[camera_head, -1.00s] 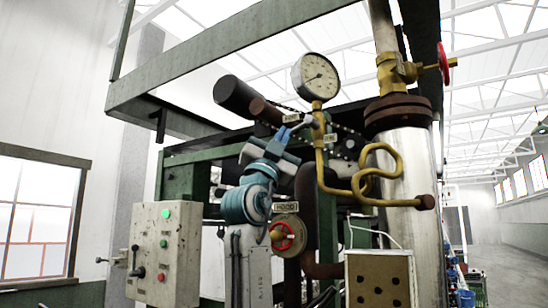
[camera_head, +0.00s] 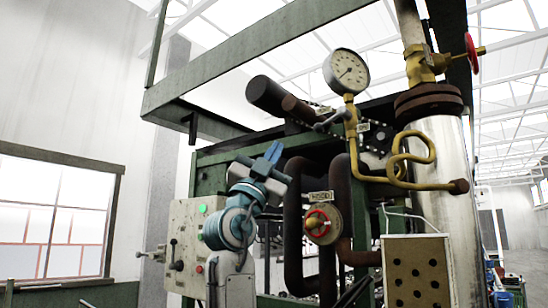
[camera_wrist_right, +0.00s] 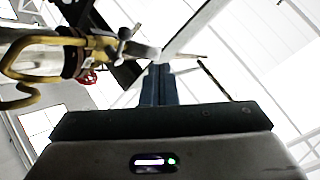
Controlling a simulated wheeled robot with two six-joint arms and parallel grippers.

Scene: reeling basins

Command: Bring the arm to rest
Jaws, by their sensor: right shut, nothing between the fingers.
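My right gripper (camera_head: 273,153) is shut and empty, its blue fingers pointing up in the head view. It stands in front of the machine, below and left of the pressure gauge (camera_head: 346,70). A small grey lever (camera_head: 332,121) on the gauge's brass pipe appears up and right of the fingertips, with a visible gap in the head view. In the right wrist view the closed blue fingers (camera_wrist_right: 159,86) point up, and the brass pipework (camera_wrist_right: 40,66) is at upper left. My left gripper is not in view.
A control box (camera_head: 186,235) with a green light is behind my arm on the left. A red handwheel (camera_head: 322,224) is right of the arm. A steel column (camera_head: 446,190) and a perforated box (camera_head: 418,272) stand further right. A green beam frame (camera_head: 240,62) crosses above.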

